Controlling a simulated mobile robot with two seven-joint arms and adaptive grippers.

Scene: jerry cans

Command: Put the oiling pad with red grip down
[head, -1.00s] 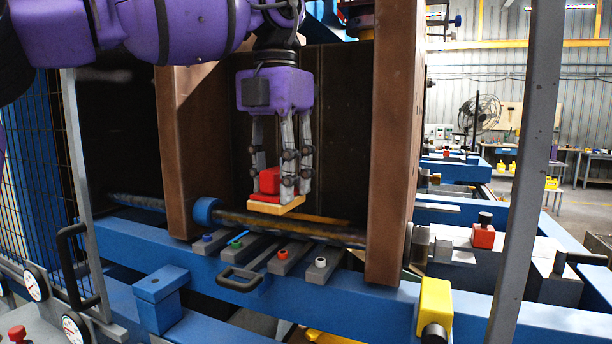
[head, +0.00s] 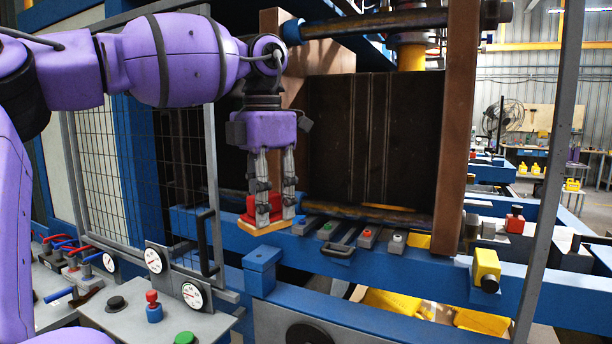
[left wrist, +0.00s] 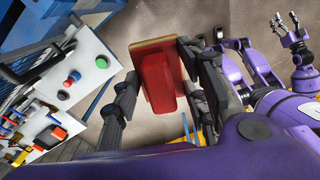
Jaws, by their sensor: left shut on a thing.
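The oiling pad has a red grip (head: 262,209) and a tan pad underneath (head: 258,228). My left gripper (head: 270,208) is shut on the red grip, fingers pointing down, and holds the pad in front of the blue machine frame. In the left wrist view the red grip (left wrist: 162,84) sits between the gripper's fingers, with the tan edge showing behind it. My right gripper (left wrist: 289,27) shows in the left wrist view at the upper right, with its fingers spread and nothing between them.
A grey control panel (head: 125,318) with gauges, a red knob (head: 152,297) and a green button (head: 185,339) lies at lower left. A blue block (head: 261,262) stands below the pad. A wire mesh gate (head: 140,170) with a black handle is at left. A brown post (head: 456,130) stands at right.

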